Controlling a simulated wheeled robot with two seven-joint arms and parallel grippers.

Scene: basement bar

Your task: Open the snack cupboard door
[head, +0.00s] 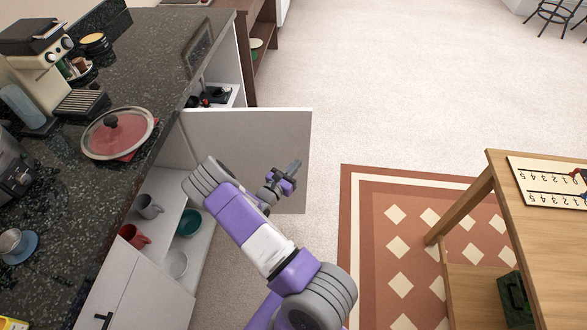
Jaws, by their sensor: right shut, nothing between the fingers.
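A pale cupboard door (240,135) stands swung out from the counter's side, far open, with its free edge over the floor. I take it to be the snack cupboard's door. The open cupboard shows a pale shelf (160,232) behind and left of my arm. My right gripper (295,166) is shut and empty, in front of the door panel near its free edge. I cannot tell whether it touches the panel. My forearm hides part of the door and of the opening. No handle shows on this door. My left gripper is out of view.
In the cupboard are a grey mug (149,206), a red mug (133,236), a teal bowl (188,223) and a white bowl (175,263). A closed door with a black handle (104,321) is nearer. A wooden table (558,262) stands right, by a patterned rug (370,250).

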